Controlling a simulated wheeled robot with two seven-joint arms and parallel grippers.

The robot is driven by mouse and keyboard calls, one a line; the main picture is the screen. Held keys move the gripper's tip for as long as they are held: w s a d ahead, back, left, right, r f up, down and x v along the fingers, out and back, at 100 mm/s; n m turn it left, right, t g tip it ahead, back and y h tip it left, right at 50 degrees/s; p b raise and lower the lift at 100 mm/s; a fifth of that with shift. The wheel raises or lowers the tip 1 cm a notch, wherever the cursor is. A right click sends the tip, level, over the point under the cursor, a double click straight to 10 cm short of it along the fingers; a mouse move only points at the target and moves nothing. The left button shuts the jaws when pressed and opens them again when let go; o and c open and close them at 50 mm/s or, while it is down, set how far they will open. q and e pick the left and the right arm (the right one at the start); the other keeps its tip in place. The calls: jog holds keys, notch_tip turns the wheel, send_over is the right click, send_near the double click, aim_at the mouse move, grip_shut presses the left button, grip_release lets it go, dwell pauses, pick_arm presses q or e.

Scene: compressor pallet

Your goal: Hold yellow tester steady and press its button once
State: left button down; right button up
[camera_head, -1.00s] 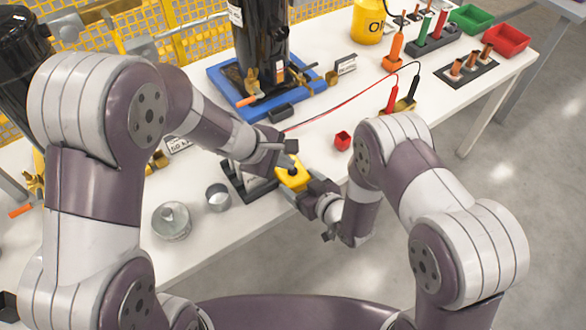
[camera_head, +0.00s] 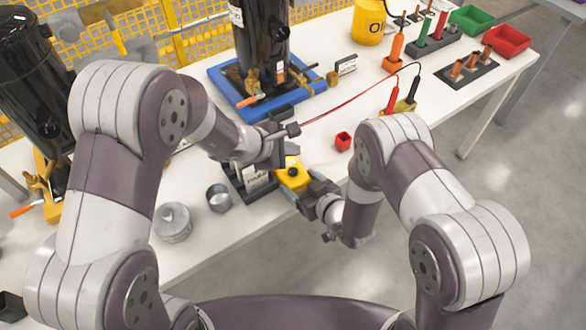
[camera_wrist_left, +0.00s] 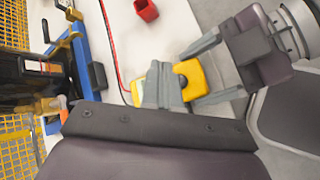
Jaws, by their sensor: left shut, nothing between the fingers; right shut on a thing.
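The yellow tester (camera_head: 292,176) is near the table's front edge, with a dark round button on its top face. It also shows in the left wrist view (camera_wrist_left: 191,77), partly covered by my left fingers. My right gripper (camera_head: 309,188) is shut on the tester from the front right; its two fingers lie along opposite sides in the left wrist view. My left gripper (camera_head: 284,136) is shut and empty, above and behind the tester. Its closed fingertips (camera_wrist_left: 163,68) overlap the tester's left part in the left wrist view; they look apart from the button.
A dark stand with a white label (camera_head: 254,178) is left of the tester. A metal cup (camera_head: 218,198) and a glass jar (camera_head: 173,222) stand farther left. A small red cube-shaped holder (camera_head: 343,141) is behind right.

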aim_at(290, 173)
pick_arm(q)
jog(key=shift+f, duration=2.35)
jog(key=shift+f, duration=0.35)
jog(key=shift+f, duration=0.65)
dwell(0.9)
jog(key=shift+r, duration=0.95)
jog(key=shift+r, duration=2.55)
